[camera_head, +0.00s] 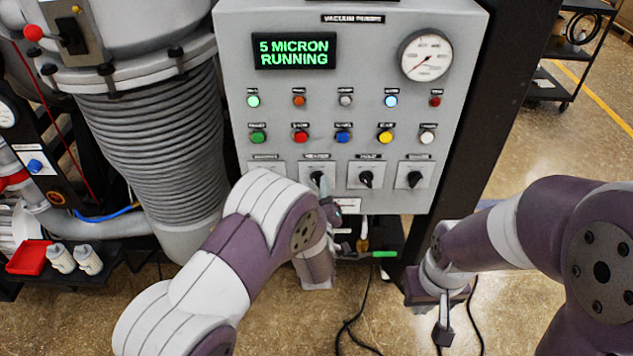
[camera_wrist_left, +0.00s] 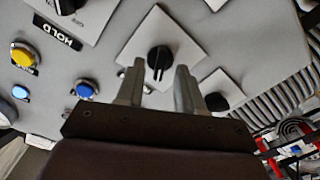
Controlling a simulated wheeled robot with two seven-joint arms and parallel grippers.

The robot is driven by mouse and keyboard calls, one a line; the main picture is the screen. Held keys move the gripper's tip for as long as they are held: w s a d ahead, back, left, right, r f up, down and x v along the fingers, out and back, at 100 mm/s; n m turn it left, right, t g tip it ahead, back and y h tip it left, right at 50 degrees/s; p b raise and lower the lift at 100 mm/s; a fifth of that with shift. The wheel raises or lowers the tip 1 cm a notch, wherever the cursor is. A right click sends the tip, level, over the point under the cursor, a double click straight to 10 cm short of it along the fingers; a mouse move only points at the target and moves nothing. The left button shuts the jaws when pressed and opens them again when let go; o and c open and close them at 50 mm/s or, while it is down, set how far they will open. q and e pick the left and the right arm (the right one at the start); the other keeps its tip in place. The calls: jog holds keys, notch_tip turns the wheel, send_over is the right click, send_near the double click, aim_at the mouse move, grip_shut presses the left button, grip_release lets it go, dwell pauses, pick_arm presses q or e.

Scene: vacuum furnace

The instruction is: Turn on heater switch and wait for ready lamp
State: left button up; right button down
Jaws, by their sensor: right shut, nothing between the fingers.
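The heater switch (camera_head: 317,180) is a black rotary knob on a pale square plate, second from the left in the panel's bottom row. The same knob appears to be the one in the left wrist view (camera_wrist_left: 159,57). My left gripper (camera_wrist_left: 160,70) is open, its two fingers apart with the knob showing between their tips. Whether they touch it I cannot tell. In the head view my left arm hides most of that gripper. My right gripper (camera_head: 443,325) is shut and empty, low and right of the panel. The lamp labels are too small to read, so I cannot identify the ready lamp.
The control panel (camera_head: 470,70) display (camera_head: 294,51) reads "5 MICRON RUNNING". The green lamp (camera_head: 253,101) and blue lamp (camera_head: 391,101) look lit. Other knobs (camera_head: 366,179) and coloured buttons (camera_head: 301,136) sit close by. A ribbed bellows (camera_head: 150,140) stands left.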

pick_arm(q)
jog(key=shift+w+a, duration=0.15)
jog(key=shift+w, duration=0.4)
jog(key=shift+s+d, duration=0.1)
jog(key=shift+d, duration=0.1)
grip_shut()
